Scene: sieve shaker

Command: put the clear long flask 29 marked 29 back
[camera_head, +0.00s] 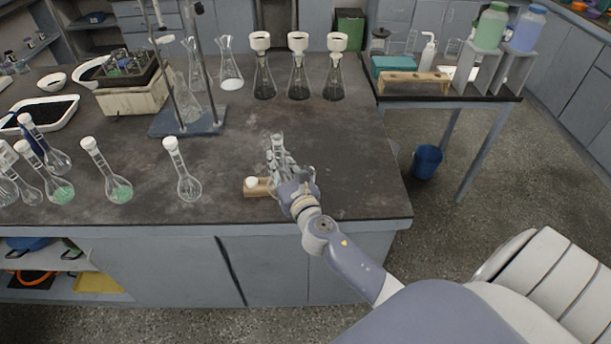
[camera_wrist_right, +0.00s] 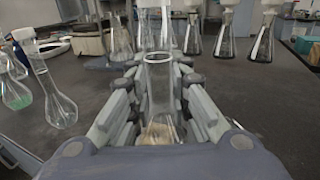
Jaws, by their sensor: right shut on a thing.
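My right gripper (camera_head: 286,172) is shut on a clear long flask (camera_head: 277,146) near the front right of the dark bench. In the right wrist view the flask (camera_wrist_right: 159,92) stands upright between the two fingers, its open mouth facing up. No marking on it can be read. A small wooden block (camera_head: 260,190) with a white stopper lies at the flask's base, partly hidden by the gripper. I cannot tell whether the flask touches the block or the bench. My left gripper is not in view.
Stoppered long flasks, one clear (camera_head: 184,181) and one with green liquid (camera_head: 115,184), stand to the left. A stand on a blue base (camera_head: 188,124) is behind left. The bench's middle is clear.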

